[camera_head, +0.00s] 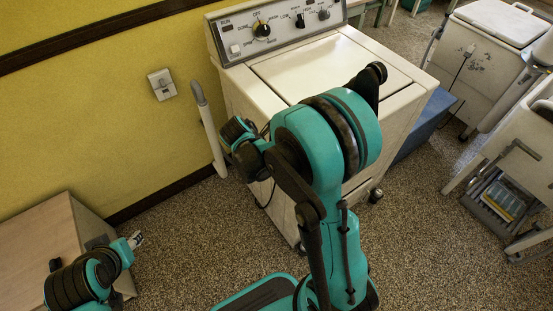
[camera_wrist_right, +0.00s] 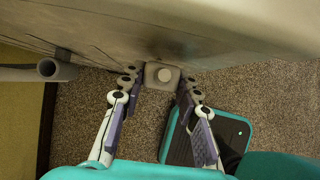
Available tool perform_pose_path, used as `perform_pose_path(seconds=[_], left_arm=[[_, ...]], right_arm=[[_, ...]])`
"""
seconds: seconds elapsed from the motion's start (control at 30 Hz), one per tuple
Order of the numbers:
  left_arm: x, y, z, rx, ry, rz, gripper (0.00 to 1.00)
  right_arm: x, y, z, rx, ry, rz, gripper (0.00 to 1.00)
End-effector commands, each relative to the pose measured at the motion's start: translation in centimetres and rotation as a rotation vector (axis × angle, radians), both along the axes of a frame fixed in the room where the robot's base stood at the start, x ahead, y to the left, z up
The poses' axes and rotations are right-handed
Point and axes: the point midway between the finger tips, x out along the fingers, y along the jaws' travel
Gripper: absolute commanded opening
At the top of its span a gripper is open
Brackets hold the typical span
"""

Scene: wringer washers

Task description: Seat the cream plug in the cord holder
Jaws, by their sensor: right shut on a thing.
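In the right wrist view a pale cream-grey block with a round knob, which looks like the cream plug (camera_wrist_right: 163,75), sits between the fingertips of my right gripper (camera_wrist_right: 160,80). The gripper is shut on it, close beside the washer's side panel (camera_wrist_right: 190,35). In the head view my right arm hides the plug and most of that gripper beside the washer (camera_head: 330,65). I cannot make out the cord holder for certain. My left gripper (camera_head: 136,240) is at the lower left of the head view, small and partly seen; its opening is unclear.
A pale upright hose (camera_head: 210,135) with a grey end stands left of the washer. A wall outlet (camera_head: 162,84) is on the yellow wall. A wooden box (camera_head: 45,240) stands lower left. Other washers (camera_head: 480,60) stand at right. Speckled floor (camera_head: 420,240) is open at lower right.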

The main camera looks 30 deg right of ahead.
Motion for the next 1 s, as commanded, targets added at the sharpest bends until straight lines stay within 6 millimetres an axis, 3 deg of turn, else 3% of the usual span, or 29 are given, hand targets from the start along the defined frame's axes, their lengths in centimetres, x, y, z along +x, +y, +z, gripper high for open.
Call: perform_pose_path(seconds=[0.17, 0.2, 0.3, 0.5, 0.6, 1.0], left_arm=[[0.00, 0.00, -0.06, 0.000, 0.000, 0.000, 0.40], [0.00, 0.00, -0.06, 0.000, 0.000, 0.000, 0.40], [0.00, 0.00, -0.06, 0.000, 0.000, 0.000, 0.40], [0.00, 0.00, -0.04, 0.000, 0.000, 0.000, 0.40], [0.00, 0.00, -0.02, 0.000, 0.000, 0.000, 0.40], [0.00, 0.00, -0.01, 0.000, 0.000, 0.000, 0.40]], right_arm=[[-0.14, 0.16, -0.25, 0.008, 0.002, -0.001, 0.00], [-0.15, 0.17, -0.25, 0.008, 0.003, -0.001, 0.34], [-0.13, 0.15, -0.23, 0.007, 0.002, -0.001, 0.56], [-0.09, 0.09, -0.15, 0.005, 0.001, 0.000, 0.56], [-0.07, 0.09, -0.12, 0.004, 0.001, 0.000, 0.77], [-0.05, 0.06, -0.08, 0.003, 0.001, 0.000, 0.77]])
